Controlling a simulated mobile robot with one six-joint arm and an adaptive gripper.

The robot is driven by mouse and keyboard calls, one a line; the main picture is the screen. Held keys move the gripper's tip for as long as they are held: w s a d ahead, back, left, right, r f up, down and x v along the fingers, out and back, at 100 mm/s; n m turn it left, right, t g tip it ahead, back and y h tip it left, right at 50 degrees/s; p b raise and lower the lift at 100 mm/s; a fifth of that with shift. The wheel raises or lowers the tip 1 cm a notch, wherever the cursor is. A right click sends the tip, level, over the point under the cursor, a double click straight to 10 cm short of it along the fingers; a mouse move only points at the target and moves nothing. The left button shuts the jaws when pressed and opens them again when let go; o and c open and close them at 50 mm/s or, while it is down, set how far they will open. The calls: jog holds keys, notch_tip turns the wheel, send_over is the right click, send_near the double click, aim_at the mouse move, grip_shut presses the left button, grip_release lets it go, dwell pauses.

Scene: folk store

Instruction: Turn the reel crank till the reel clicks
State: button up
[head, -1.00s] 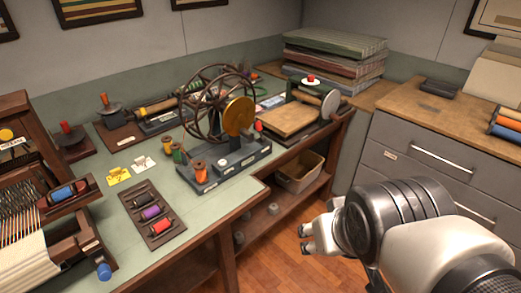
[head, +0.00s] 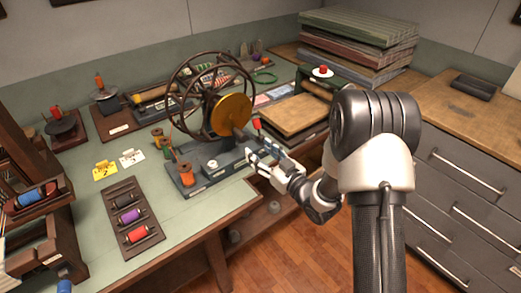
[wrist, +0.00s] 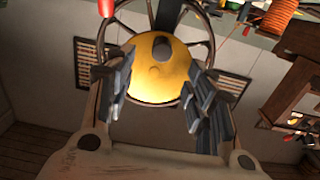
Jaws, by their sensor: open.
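The reel has a dark spoked wheel (head: 190,88) and a brass disc (head: 231,112), and stands on a grey base (head: 212,168) on the bench. A red crank knob (head: 257,124) sits at the disc's right side. My gripper (head: 252,160) is open and empty, just in front of the base, below and apart from the knob. In the wrist view the brass disc (wrist: 150,85) shows between the open fingers of my gripper (wrist: 160,68). The red knob (wrist: 106,8) is cut off at the top edge, left of the disc, beyond the fingers.
Orange and green spools stand left of the reel base. A spool tray (head: 128,216) lies at front left. A block press (head: 293,115) stands close at the right. Stacked boards (head: 358,42) are behind it. Open floor (head: 290,262) lies in front.

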aim_at(244, 139)
jog(key=shift+x, duration=5.4)
jog(key=shift+s+a, duration=0.1)
jog(key=shift+a, duration=0.1)
jog(key=shift+c, duration=0.6)
jog(key=c, duration=0.8)
